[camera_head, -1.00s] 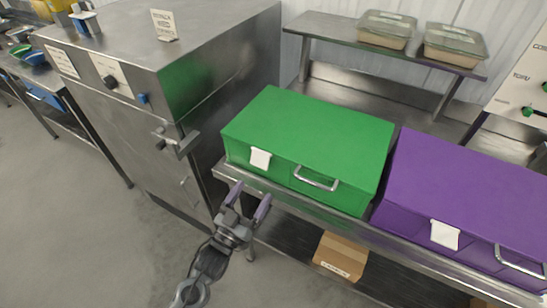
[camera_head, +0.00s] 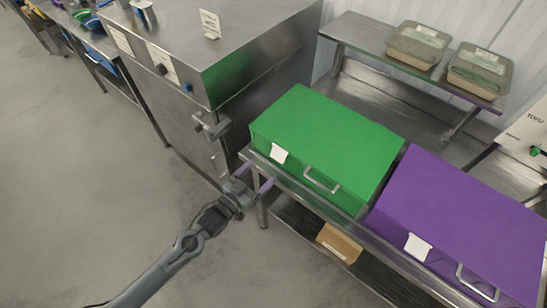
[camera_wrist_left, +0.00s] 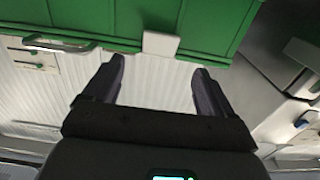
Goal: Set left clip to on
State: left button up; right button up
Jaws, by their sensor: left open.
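The green box (camera_head: 330,135) stands closed on the metal table. A white clip-like tab (camera_head: 279,153) sits on the left of its front face, left of a metal handle (camera_head: 322,182). My left gripper (camera_head: 254,178) is open and empty in front of the table's left end, a little left of and below that tab. In the left wrist view, the white tab (camera_wrist_left: 160,43) is just beyond the open fingers, roughly centred between them, with no contact visible. The purple box (camera_head: 465,215) on the right has a similar white tab (camera_head: 417,247). My right gripper is out of view.
A steel cabinet (camera_head: 180,115) with a latch (camera_head: 212,125) stands close on the left. A cardboard box (camera_head: 339,243) is on the lower shelf. Two lidded trays (camera_head: 418,46) sit on the raised shelf behind. The floor (camera_head: 90,190) at left is clear.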

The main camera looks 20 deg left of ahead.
aim_at(277, 157)
pick_arm(q)
jog(key=x, duration=0.7)
jog(key=shift+w, duration=0.15)
jog(key=c, duration=1)
jog(key=shift+f+b, duration=0.2)
jog(key=shift+b, duration=0.1)
jog(key=shift+c, duration=0.3)
jog(key=t+b, duration=0.1)
jog(key=b, duration=0.3)
jog(key=f+t+h+b, duration=0.1)
jog(key=t+b, duration=0.1)
jog(key=b, duration=0.2)
jog(key=shift+w+d+f, duration=0.15)
jog(key=shift+w+f, duration=0.05)
jog(key=shift+w, duration=0.2)
jog(key=shift+r+t+b, duration=0.2)
jog(key=shift+t+b, duration=0.2)
jog(key=shift+t, duration=0.1)
jog(key=shift+r, duration=0.1)
jog(key=o, duration=1.1)
jog(key=shift+c, duration=0.2)
